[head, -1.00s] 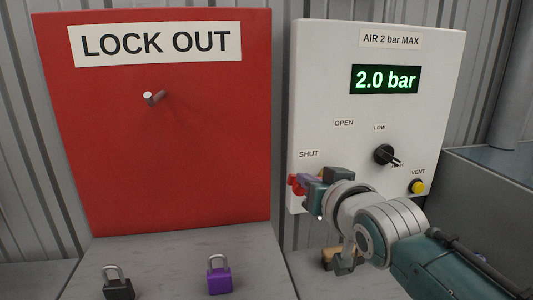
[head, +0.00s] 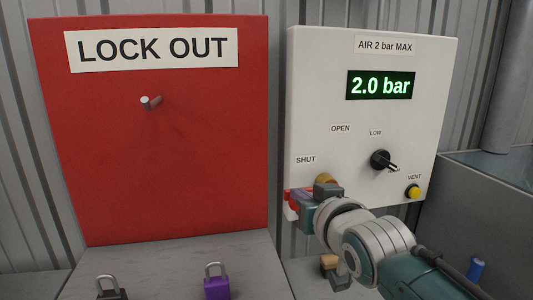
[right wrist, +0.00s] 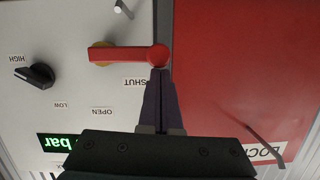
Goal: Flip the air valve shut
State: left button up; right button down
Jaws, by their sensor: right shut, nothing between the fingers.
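The air valve's red lever (right wrist: 128,54) lies level in the right wrist view, running from its brass hub (right wrist: 100,53) to a rounded end beside the SHUT label. In the head view the hub (head: 325,179) shows and the red handle (head: 292,211) points left below SHUT, partly hidden by my right gripper (head: 299,197). In the right wrist view my right gripper (right wrist: 160,72) is shut and empty, its tips at the lever's rounded end. Whether they touch it I cannot tell. My left gripper is not in view.
The white air panel (head: 400,95) reads 2.0 bar and carries a black knob (head: 381,159) and a yellow vent button (head: 414,191). The red lock-out board (head: 160,170) has a peg (head: 150,102). Black (head: 112,293) and purple (head: 217,287) padlocks stand in front.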

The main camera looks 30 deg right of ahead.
jog(key=s+a+r+p, duration=0.2)
jog(key=s+r+p, duration=0.2)
jog(key=s, duration=0.5)
jog(key=shift+s+a+r, duration=0.15)
jog(key=shift+s+r, duration=0.1)
jog(key=shift+r, duration=1)
